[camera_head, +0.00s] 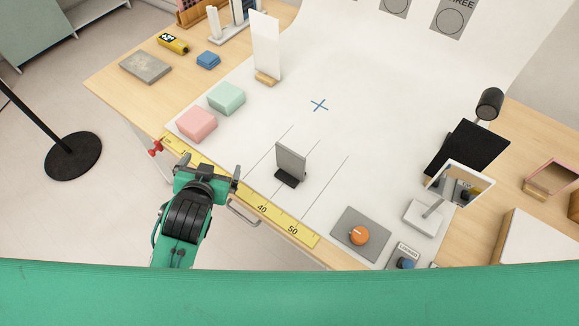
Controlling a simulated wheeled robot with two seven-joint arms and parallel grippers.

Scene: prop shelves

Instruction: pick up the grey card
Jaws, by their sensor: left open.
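The grey card (291,160) stands upright in a small black base (288,180) on the white sheet, near the front middle of the table. My left gripper (210,165) is open and empty, to the left of the card and apart from it. It is over the table's front edge by the yellow ruler. My right gripper is not in view.
A yellow ruler (262,208) runs along the front edge. Pink (197,124) and mint (226,98) blocks sit left of the card. An orange knob on a grey plate (345,225) and a tilted mirror (458,186) are to the right. The white sheet behind the card is clear.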

